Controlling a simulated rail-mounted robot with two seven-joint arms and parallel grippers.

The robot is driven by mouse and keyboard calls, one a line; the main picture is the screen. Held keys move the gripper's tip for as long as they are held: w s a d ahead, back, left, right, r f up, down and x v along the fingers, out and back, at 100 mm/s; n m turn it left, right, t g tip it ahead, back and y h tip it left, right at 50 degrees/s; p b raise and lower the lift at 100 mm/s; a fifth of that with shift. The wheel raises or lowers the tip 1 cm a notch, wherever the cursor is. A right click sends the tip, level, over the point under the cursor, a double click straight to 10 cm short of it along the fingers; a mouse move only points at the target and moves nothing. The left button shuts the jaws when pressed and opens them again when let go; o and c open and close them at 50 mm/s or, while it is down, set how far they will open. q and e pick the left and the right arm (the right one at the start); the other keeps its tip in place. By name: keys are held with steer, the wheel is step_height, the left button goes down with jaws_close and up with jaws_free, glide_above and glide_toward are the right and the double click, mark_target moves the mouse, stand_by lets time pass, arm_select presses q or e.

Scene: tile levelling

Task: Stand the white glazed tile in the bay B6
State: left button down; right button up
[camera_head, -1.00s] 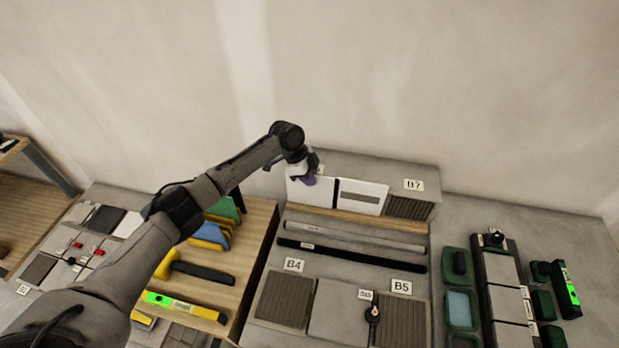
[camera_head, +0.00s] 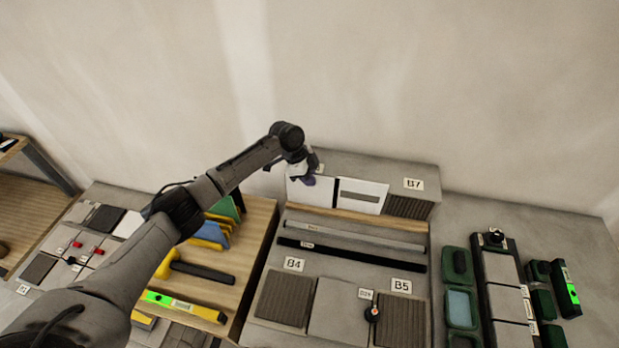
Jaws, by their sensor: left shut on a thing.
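A white glazed tile (camera_head: 318,194) stands upright at the left end of the rear shelf. My left gripper (camera_head: 308,179) is at the tile's top left and is shut on it. The label B6 does not show; the gripper is over the area above the tile. A second white tile (camera_head: 362,196) with a grey strip stands just to the right. A dark ribbed tile (camera_head: 409,207) stands right of that, under the label B7 (camera_head: 413,184). My right gripper does not show.
A wooden ledge (camera_head: 380,221) runs in front of the standing tiles, with two long bars (camera_head: 350,254) before it. Tiles lie near labels B4 (camera_head: 293,264) and B5 (camera_head: 401,285). Trowels and a green-lit level (camera_head: 185,306) lie left. Green trays (camera_head: 458,305) stand right.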

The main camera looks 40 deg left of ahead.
arm_select(q)
steer(key=c, duration=1.5)
jaws_free()
steer(key=shift+c, duration=0.2)
steer(key=o, duration=0.4)
steer(key=shift+s+f, duration=0.15)
steer(key=shift+s, duration=0.05)
steer(key=shift+a+f, duration=0.1)
steer(key=shift+f, duration=0.05)
steer(key=shift+c, duration=0.4)
